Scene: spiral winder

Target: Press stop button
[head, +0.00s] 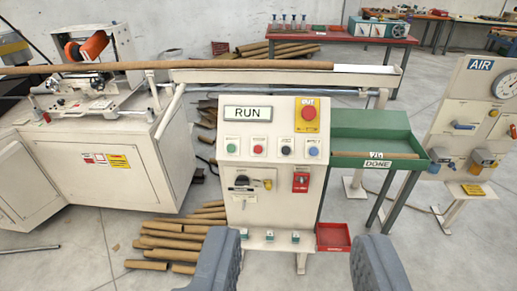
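The cream control panel (272,195) stands upright in the middle of the head view, with a display reading RUN (247,113) at its top left. Below is a row of small buttons: green (231,148), red (258,149), black (286,150) and blue (313,151). Their labels are too small to read. A larger red mushroom button (309,112) sits on a yellow plate at the top right. My gripper (299,245) is open and empty, its two grey fingers wide apart at the bottom of the picture, in front of the panel and apart from the buttons.
The winder (100,160) stands left, its long brown tube (220,64) running above the panel. A green DONE tray (375,145) is right of the panel, an AIR board (470,120) farther right. Brown tubes (170,245) lie on the floor; a red bin (333,237) sits low right.

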